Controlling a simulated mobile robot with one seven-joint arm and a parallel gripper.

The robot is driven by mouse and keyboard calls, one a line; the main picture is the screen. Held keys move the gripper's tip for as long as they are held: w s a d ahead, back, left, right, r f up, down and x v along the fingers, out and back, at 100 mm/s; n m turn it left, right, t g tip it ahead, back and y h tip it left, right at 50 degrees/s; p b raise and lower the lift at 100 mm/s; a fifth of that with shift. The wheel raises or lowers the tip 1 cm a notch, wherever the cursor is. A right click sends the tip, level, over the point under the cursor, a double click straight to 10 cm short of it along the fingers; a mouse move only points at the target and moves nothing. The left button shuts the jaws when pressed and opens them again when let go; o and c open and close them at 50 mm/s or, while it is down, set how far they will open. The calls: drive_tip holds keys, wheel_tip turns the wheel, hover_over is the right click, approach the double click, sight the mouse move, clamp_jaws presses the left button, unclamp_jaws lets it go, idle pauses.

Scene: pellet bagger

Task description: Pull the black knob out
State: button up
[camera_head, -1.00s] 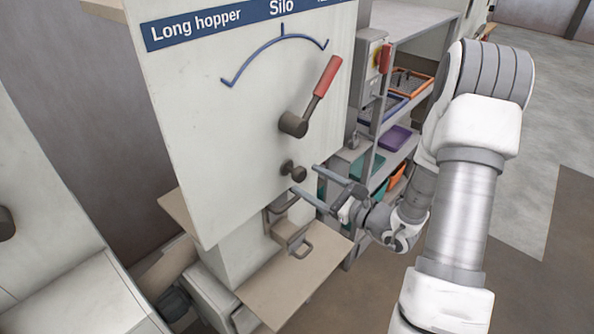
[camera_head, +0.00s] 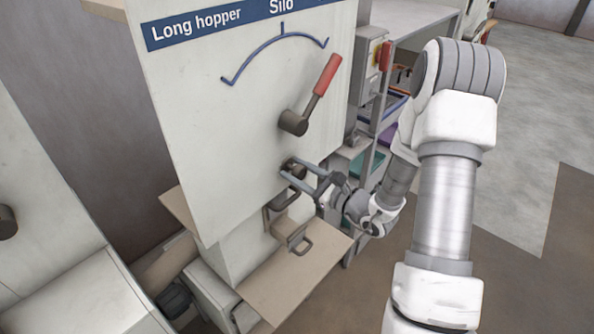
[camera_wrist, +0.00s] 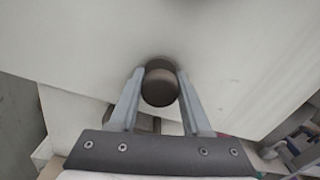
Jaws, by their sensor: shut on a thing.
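The black knob (camera_head: 294,170) sticks out of the pale front panel (camera_head: 235,130), below the lever. In the wrist view the knob (camera_wrist: 161,86) shows as a dark round head between my two fingers, close against the panel. My gripper (camera_head: 296,172) has come to the knob from the right, with one finger on each side of it. In the wrist view my gripper (camera_wrist: 160,84) is shut on the knob. The fingers partly hide the knob in the head view.
A lever with a red handle (camera_head: 327,75) on a dark hub (camera_head: 293,123) is just above the knob. Below are a metal handle (camera_head: 299,244) and a beige shelf (camera_head: 290,275). A rack with bins (camera_head: 370,160) stands behind on the right.

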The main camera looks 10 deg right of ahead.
clamp_jaws()
idle(0.9)
